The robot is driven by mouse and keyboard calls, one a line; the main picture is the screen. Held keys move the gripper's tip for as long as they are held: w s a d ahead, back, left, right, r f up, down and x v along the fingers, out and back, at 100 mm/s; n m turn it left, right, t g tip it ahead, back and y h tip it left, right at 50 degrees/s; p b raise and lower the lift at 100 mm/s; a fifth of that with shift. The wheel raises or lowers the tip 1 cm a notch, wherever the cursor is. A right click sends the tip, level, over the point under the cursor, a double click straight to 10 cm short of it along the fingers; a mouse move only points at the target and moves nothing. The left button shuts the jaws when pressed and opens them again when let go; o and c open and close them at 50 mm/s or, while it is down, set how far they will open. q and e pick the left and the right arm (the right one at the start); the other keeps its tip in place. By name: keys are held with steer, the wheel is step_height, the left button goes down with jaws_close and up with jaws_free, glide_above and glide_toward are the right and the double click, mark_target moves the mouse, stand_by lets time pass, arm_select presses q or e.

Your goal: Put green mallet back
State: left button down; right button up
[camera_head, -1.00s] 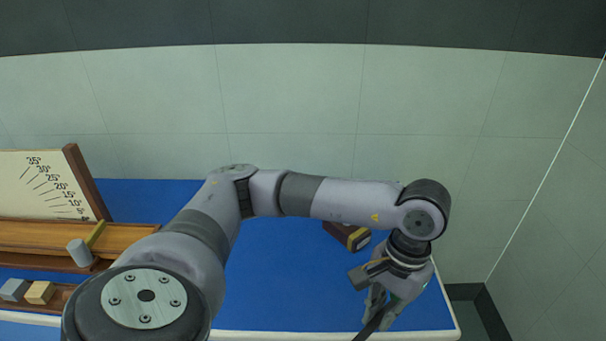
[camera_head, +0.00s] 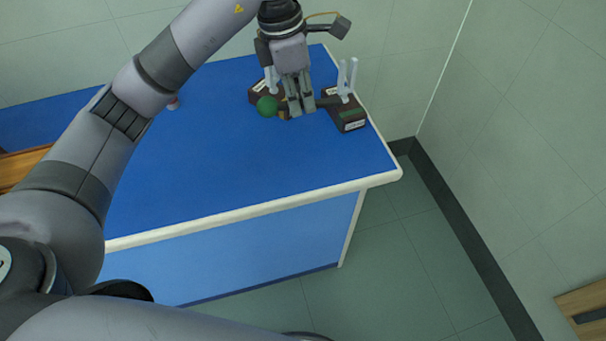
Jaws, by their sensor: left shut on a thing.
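The green mallet shows as a round green head (camera_head: 267,106) at the far right part of the blue bench. My left gripper (camera_head: 303,113) points down just right of the head and is shut on the mallet. Its fingers hide much of the handle. The mallet lies about level, low between two dark rest blocks with upright pale prongs, the left block (camera_head: 257,93) and the right block (camera_head: 347,117). I cannot tell whether the mallet rests on the blocks or hangs just above them. My right gripper is not in view.
The blue bench top (camera_head: 230,165) is clear in front of the blocks, with a white edge (camera_head: 300,198). A wooden piece (camera_head: 22,167) is at the left edge. Walls close off the back and right.

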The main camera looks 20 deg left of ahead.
mark_target(304, 172)
arm_select(q)
steer(key=shift+w+n, duration=0.15)
steer(key=shift+n, duration=0.25)
steer(key=shift+f, duration=0.45)
step_height(304, 172, down, 19)
steer(key=p, duration=0.3)
steer(key=shift+f, duration=0.15)
steer(key=c, duration=1.6)
jaws_free()
steer(key=shift+c, duration=0.2)
